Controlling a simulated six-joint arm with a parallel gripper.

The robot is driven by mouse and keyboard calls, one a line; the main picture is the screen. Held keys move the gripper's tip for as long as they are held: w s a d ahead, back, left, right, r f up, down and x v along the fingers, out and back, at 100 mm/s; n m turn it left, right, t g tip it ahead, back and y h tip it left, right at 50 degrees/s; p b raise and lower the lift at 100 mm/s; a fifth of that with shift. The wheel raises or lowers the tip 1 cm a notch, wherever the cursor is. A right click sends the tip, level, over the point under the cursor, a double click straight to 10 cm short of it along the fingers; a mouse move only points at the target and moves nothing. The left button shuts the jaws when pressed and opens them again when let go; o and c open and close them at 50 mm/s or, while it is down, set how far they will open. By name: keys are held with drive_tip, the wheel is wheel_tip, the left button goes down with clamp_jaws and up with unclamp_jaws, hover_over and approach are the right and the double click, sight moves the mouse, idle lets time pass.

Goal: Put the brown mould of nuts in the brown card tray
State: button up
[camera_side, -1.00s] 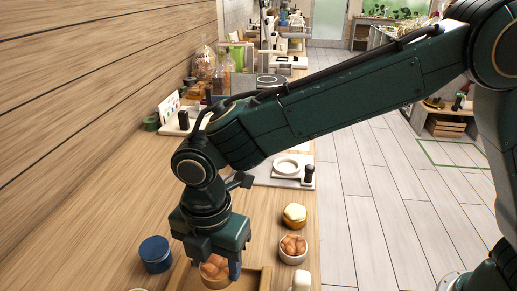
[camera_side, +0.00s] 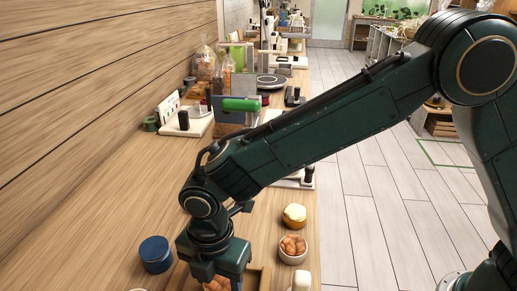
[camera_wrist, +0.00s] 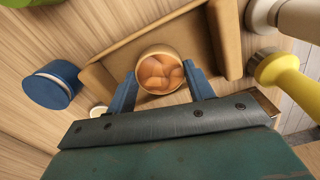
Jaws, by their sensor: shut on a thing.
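The brown mould of nuts (camera_wrist: 160,72) is a round cup filled with orange-brown nuts. My gripper (camera_wrist: 162,84) is shut on it, with one blue finger on each side. In the side view my gripper (camera_side: 216,280) is at the bottom edge, and only the top of the mould (camera_side: 217,285) shows. The brown card tray (camera_wrist: 228,38) lies beneath and around the mould in the wrist view. I cannot tell whether the mould touches the tray floor. In the side view only a part of the tray (camera_side: 264,281) shows.
A blue tin (camera_side: 156,254) stands left of the tray. At right stand a pale mould of nuts (camera_side: 293,248), a yellow-topped mould (camera_side: 294,216) and a white object (camera_side: 301,281). A green-handled item (camera_side: 240,104) stands farther back.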

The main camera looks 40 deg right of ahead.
sight(219, 282)
drive_tip(key=shift+f, duration=0.15)
drive_tip(key=o, duration=1.1)
drive_tip(key=shift+c, duration=0.2)
wheel_tip(219, 282, up, 12)
drive_tip(key=shift+r, duration=0.2)
